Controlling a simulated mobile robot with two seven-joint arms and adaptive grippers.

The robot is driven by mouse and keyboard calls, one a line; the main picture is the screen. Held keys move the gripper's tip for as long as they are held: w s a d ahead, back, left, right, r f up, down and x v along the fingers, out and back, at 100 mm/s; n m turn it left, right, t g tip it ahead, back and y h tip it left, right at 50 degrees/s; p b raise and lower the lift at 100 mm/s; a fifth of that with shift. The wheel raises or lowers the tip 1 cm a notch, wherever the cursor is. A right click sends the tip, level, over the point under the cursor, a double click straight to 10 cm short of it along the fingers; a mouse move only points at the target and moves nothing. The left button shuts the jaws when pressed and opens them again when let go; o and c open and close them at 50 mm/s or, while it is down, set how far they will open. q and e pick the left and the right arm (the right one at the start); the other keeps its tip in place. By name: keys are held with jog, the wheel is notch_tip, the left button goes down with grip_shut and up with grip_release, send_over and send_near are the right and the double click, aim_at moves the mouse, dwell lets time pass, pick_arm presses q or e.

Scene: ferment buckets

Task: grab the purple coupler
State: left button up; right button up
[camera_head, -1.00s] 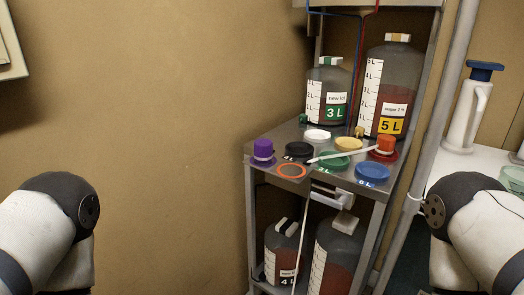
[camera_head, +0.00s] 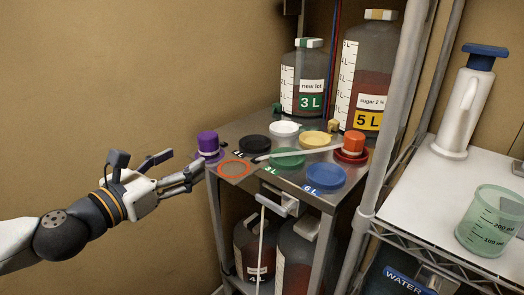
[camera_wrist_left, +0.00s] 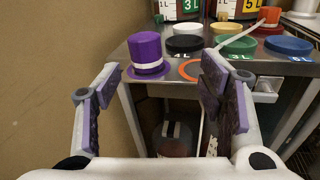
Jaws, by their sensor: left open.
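The purple coupler (camera_head: 208,144) stands upright at the left front corner of the metal cart top, with a white band around its lower part and a purple disc beneath it. In the left wrist view the purple coupler (camera_wrist_left: 146,51) shows ahead, between and beyond the fingers. My left gripper (camera_head: 180,168) is open and empty, just left of the cart corner and short of the coupler. In the left wrist view the open fingers (camera_wrist_left: 158,97) stand apart with nothing between them. My right gripper is not in view.
An orange ring (camera_head: 234,169) and black disc (camera_head: 254,143) lie beside the coupler. A white rod (camera_head: 300,152) lies across the discs toward an orange coupler (camera_head: 354,142). Jugs (camera_head: 303,80) stand behind. A metal post (camera_head: 392,130) rises right of the cart. The left side is free.

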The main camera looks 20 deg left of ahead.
aim_at(201, 139)
pick_arm(q)
jog(key=shift+n+y, duration=0.3)
jog(key=shift+n, duration=0.4)
jog(key=w+b, duration=0.1)
jog(key=w, duration=0.1)
jog(key=w+a+b, duration=0.1)
jog(key=w, duration=0.2)
jog(key=shift+w+r, duration=0.1)
jog(key=shift+w, duration=0.05)
jog(key=shift+t, duration=0.3)
jog(key=w, duration=0.2)
jog(key=w+b, duration=0.1)
jog(key=w, duration=0.3)
jog(key=shift+w+d, duration=0.2)
jog(key=shift+d, duration=0.2)
jog(key=shift+w+r, duration=0.15)
jog(key=shift+w, duration=0.05)
jog(key=shift+s+r, duration=0.1)
jog(key=shift+r, duration=0.05)
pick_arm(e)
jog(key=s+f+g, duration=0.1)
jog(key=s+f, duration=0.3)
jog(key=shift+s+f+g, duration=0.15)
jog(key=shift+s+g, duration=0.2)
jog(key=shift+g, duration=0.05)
pick_arm(q)
jog(key=c, duration=1.4)
